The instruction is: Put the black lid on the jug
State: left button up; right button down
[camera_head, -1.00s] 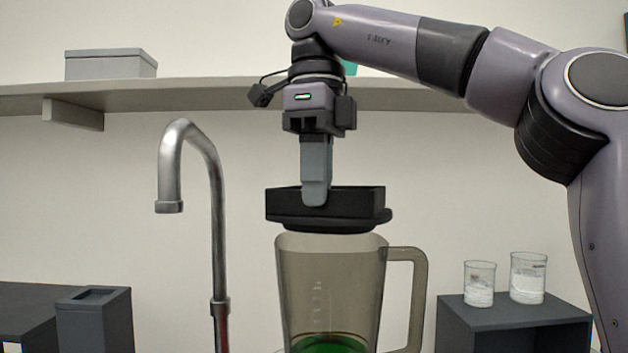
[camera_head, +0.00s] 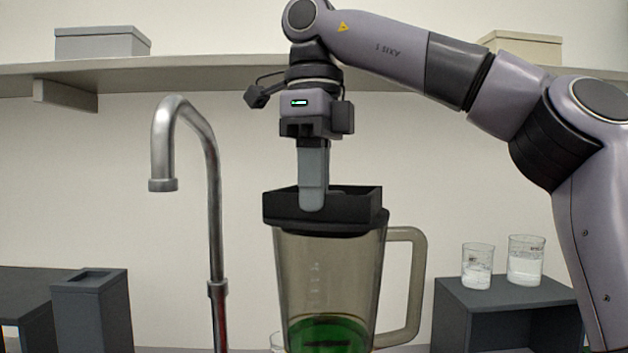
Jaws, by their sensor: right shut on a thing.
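The jug (camera_head: 325,275) stands upright in the middle of the view, grey and see-through, with its handle on the right and green liquid at the bottom. The black lid (camera_head: 350,207) sits level at the jug's mouth, its flange meeting the rim with no gap showing. I cannot tell whether it is fully seated. My right gripper (camera_head: 312,205) points straight down and is shut on the black lid from above. The far finger is hidden. My left gripper is not in view.
A metal tap (camera_head: 212,200) arches up to the left of the jug. Two glass beakers (camera_head: 525,260) stand on a dark box (camera_head: 500,296) at the right. A dark bin (camera_head: 92,310) is at the left. A wall shelf (camera_head: 190,75) runs behind my right arm.

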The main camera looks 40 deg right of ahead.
jog(key=shift+f, duration=0.15)
dwell(0.5)
jog(key=c, duration=1.2)
grip_release()
jog(key=shift+o, duration=0.2)
